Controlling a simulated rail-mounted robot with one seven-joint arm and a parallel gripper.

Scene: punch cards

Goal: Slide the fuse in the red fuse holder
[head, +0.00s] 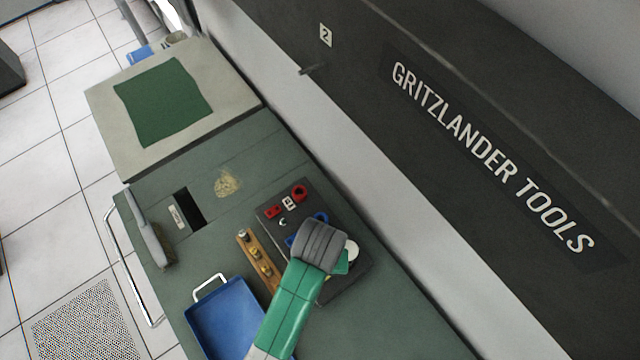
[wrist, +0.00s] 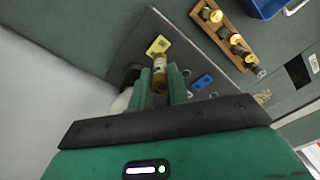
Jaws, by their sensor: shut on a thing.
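My gripper (wrist: 162,90) is shut on an amber fuse (wrist: 160,66) with a pale end, held upright between the two green fingers in the wrist view. In the head view my grey wrist and green arm cover the fingers and fuse. The red fuse holder shows as a red ring (head: 299,192) and a red label block (head: 272,211) at the far end of the dark panel (head: 345,292). My gripper is over the panel's nearer part, beside the yellow label (wrist: 158,45), apart from the red holder. The red holder is not visible in the wrist view.
A blue ring (head: 320,216) and blue label (wrist: 202,82) lie between my wrist and the red parts. A wooden rack (head: 250,258) with several fuses stands left of the panel. A blue tray (head: 212,312) is nearer. A wall runs along the right.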

